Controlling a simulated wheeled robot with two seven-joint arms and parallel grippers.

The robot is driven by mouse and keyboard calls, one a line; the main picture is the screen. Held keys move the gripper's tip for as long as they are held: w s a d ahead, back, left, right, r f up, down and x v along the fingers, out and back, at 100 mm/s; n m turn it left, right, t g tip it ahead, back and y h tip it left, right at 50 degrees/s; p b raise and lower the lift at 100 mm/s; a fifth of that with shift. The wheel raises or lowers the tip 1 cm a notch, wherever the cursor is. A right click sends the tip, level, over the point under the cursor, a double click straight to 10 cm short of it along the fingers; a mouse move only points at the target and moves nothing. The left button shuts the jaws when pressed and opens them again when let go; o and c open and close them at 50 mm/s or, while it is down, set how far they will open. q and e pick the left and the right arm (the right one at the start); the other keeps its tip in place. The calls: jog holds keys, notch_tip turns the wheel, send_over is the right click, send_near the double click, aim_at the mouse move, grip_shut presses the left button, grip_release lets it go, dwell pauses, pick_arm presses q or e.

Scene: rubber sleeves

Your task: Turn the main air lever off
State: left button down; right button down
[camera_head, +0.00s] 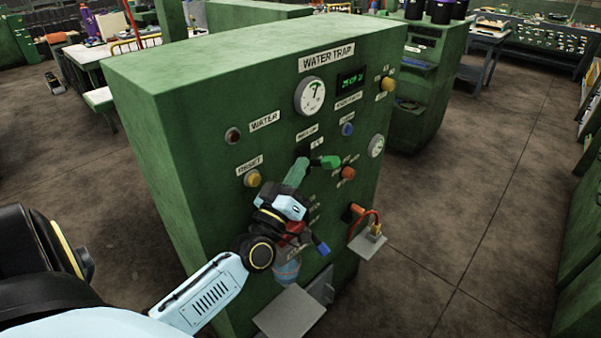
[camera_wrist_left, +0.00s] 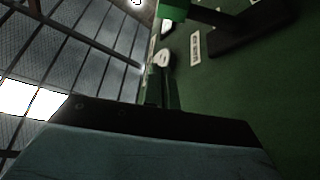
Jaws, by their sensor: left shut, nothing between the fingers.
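The lever with a green handle (camera_head: 325,161) sticks out from the front of the green WATER TRAP cabinet (camera_head: 150,130), under a small label too small to read surely. It also shows at the top of the left wrist view (camera_wrist_left: 172,10), with a dark arm and base. My left gripper (camera_head: 299,166) points up along the panel, just left of and below the handle. Its green fingers are shut and empty; they show dark in the left wrist view (camera_wrist_left: 162,90). I cannot tell whether they touch the lever. My right gripper is not in view.
A gauge (camera_head: 310,96) and several knobs surround the lever, with an orange-red knob (camera_head: 347,173) close by at right. A red hose (camera_head: 372,216) and a small shelf (camera_head: 367,244) jut out lower right. A grey plate (camera_head: 289,311) juts out below. Open floor lies right.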

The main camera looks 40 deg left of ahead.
aim_at(327, 165)
pick_arm(q)
jog(key=p+x, duration=0.1)
jog(key=x, duration=0.6)
jog(key=shift+w+d+f+b, duration=0.1)
jog(key=shift+d+f, duration=0.25)
jog(key=shift+f, duration=0.25)
jog(key=shift+w+d+f+b, duration=0.1)
jog(key=shift+d+f, duration=0.2)
jog(key=shift+f, duration=0.3)
jog(key=shift+d+f+b, duration=0.1)
jog(key=shift+d+f, duration=0.25)
jog(key=shift+f, duration=0.25)
jog(key=shift+s+d+f+b, duration=0.1)
jog(key=shift+d+f+b, duration=0.1)
jog(key=shift+d+f, duration=0.25)
jog(key=shift+d+f+b, duration=0.15)
jog(key=shift+d+f, duration=0.1)
jog(key=shift+f, duration=0.4)
jog(key=shift+r, duration=0.1)
